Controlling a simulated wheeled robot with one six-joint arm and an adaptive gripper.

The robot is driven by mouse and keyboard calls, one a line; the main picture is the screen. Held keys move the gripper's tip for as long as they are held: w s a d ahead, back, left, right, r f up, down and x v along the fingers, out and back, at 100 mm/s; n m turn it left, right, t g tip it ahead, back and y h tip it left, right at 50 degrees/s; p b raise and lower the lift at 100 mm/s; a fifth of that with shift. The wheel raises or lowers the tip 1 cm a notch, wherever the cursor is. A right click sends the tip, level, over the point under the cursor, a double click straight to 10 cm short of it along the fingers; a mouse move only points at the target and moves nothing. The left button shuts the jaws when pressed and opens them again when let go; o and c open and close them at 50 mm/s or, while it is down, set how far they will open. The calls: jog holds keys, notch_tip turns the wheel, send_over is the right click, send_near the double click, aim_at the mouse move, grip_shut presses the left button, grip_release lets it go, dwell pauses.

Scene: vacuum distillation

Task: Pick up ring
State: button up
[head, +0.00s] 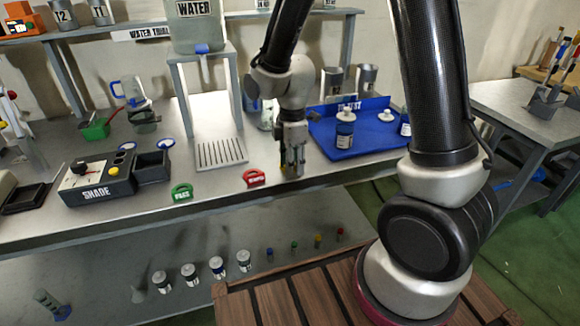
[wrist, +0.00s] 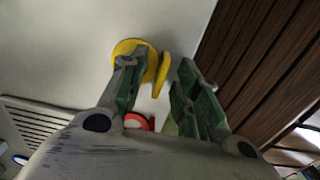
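In the wrist view a yellow thing (wrist: 163,75), which looks like the ring, lies by the bench's front edge. A rounded part shows behind the left finger, and a flat upright part stands between the fingers. The left finger covers some of it, so its full shape is hidden. My gripper (wrist: 158,66) is open, with its two green-padded fingers apart around the upright part; contact cannot be told. In the head view my gripper (head: 292,165) points down over the bench, right of the red tag, and largely hides the yellow thing.
A red tag (head: 254,178) stands close on the left, with a green tag (head: 181,193) farther left. A blue tray (head: 325,139) with bottles lies behind to the right. A water tank stand (head: 177,88) rises behind. Small bottles stand on the lower shelf (head: 130,262).

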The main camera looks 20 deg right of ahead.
grip_shut()
